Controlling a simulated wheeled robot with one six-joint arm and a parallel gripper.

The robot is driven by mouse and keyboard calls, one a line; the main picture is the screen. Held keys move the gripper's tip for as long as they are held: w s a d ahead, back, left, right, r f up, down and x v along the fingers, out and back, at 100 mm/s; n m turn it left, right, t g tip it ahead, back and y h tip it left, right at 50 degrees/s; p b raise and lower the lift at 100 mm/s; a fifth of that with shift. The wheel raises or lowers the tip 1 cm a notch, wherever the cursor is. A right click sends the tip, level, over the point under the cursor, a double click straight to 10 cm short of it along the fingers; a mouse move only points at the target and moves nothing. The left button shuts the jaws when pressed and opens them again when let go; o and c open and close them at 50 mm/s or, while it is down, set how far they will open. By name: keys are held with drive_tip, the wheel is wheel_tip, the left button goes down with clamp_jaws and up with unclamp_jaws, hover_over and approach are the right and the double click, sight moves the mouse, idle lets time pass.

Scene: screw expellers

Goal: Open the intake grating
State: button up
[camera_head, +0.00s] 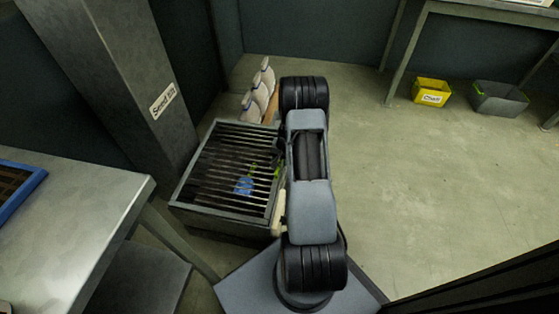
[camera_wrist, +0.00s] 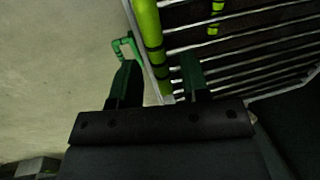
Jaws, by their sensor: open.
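The intake grating (camera_head: 213,165) is a dark rectangular frame with parallel bars, lying flat over a low grey box, left of my arm. Its bars also show in the wrist view (camera_wrist: 245,55). In the wrist view my gripper (camera_wrist: 160,80) is open, with one dark green finger on each side of a bright green bar with black bands (camera_wrist: 148,35). That bar runs along the grating's edge. I cannot tell whether the fingers touch it. In the head view my arm mostly hides the gripper.
A blue item (camera_head: 244,186) shows beneath the bars. A metal table (camera_head: 75,215) is at front left. Yellow (camera_head: 431,92) and grey bins (camera_head: 499,98) sit back right; floor between is clear.

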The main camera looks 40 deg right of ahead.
drive_tip(key=shift+c, duration=0.2)
clamp_jaws()
drive_tip(key=shift+a, duration=0.1)
